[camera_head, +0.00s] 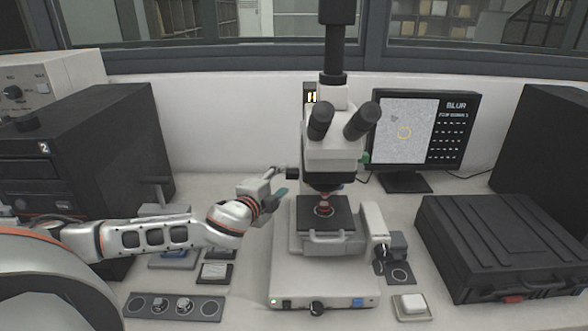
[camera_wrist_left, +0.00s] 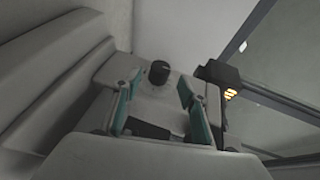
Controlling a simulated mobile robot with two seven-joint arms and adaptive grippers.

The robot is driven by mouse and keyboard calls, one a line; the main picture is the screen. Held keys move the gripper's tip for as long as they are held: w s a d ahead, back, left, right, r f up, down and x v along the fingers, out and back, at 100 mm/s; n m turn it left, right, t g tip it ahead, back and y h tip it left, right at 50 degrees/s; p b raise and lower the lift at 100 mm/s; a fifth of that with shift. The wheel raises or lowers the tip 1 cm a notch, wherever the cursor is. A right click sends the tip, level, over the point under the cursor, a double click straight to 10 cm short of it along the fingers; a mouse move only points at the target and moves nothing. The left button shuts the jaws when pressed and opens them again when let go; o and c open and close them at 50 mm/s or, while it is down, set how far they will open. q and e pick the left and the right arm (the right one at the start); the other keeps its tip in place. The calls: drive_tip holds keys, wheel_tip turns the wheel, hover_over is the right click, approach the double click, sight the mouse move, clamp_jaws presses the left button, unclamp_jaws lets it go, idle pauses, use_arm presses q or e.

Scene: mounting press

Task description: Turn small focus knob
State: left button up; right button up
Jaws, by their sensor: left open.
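The white microscope (camera_head: 333,145) stands in the middle of the bench. A small black knob (camera_head: 292,173) sticks out of its left side. My left gripper (camera_head: 280,182) is just left of the microscope, at about the height of this knob. In the left wrist view, a short black round knob (camera_wrist_left: 158,72) on a pale body shows beyond and between the two teal fingers. The left gripper (camera_wrist_left: 160,105) is open, with a gap between its fingers and the knob. Whether this is the small focus knob cannot be told for certain. My right gripper is not in view.
A monitor (camera_head: 415,130) behind the microscope reads "BLUR". A black case (camera_head: 500,245) lies at the right. A dark machine (camera_head: 75,150) stands at the left. A sample strip (camera_head: 172,307) lies in front. A black box with lit yellow marks (camera_wrist_left: 218,78) is beyond the right finger.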

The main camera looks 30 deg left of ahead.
sight(287, 176)
use_arm(q)
drive_tip(key=x, duration=0.6)
drive_tip(key=shift+w+p, duration=0.3)
drive_tip(key=shift+p, duration=0.1)
drive_tip(key=c, duration=1.1)
